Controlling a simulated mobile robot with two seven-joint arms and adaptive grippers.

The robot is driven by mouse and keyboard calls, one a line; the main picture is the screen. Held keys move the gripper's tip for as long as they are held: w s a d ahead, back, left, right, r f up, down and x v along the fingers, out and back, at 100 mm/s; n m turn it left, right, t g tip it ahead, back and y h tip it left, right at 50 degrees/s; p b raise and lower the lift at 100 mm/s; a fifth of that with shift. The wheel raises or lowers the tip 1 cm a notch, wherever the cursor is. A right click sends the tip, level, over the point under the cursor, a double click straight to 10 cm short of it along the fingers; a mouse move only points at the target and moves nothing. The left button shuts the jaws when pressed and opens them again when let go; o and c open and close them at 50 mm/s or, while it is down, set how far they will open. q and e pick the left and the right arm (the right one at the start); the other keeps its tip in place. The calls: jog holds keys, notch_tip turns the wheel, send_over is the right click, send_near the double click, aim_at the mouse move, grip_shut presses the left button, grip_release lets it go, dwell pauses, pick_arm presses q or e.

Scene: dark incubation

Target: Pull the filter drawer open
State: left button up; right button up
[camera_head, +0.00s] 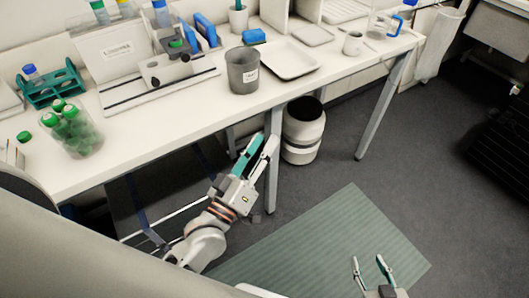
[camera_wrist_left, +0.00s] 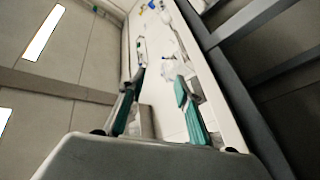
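A white instrument (camera_head: 120,55) with a lettered sloping front stands at the back left of the bench, with a grey-and-white block (camera_head: 165,70) at its right front. I cannot make out which part is the filter drawer, or whether it is open. My left gripper (camera_head: 266,141) is open and empty, in front of the bench's front edge and well to the right of the instrument. Its parted fingers also show in the left wrist view (camera_wrist_left: 160,84). My right gripper (camera_head: 370,264) is open and empty, low over the floor, far from the bench.
The white bench (camera_head: 200,115) holds a beaker of green-capped tubes (camera_head: 82,138), a teal rack (camera_head: 52,88), a grey cup (camera_head: 242,72) and a white tray (camera_head: 290,62). A bin (camera_head: 302,130) stands beneath. A green mat (camera_head: 330,240) lies on the floor.

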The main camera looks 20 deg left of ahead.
pick_arm(q)
jog(key=shift+s+d+f+g, duration=0.15)
jog(key=shift+f, duration=0.35)
jog(key=shift+s+d+f+g, duration=0.1)
jog(key=shift+s+f+g, duration=0.05)
jog(key=shift+f, duration=0.35)
jog(key=s+a+f+m+g, duration=0.2)
jog(key=s+f+g, duration=0.1)
jog(key=f, duration=0.5)
jog(key=s+a+f+m+g+y, duration=0.1)
jog(key=s+f+m+g, duration=0.2)
jog(key=s+f, duration=0.2)
jog(key=s+a+f+m+g+y, duration=0.1)
jog(key=s+a+f+m+g, duration=0.1)
jog(key=f, duration=0.9)
jog(key=s+m+g, duration=0.1)
jog(key=s, duration=0.1)
jog(key=shift+s+a, duration=0.35)
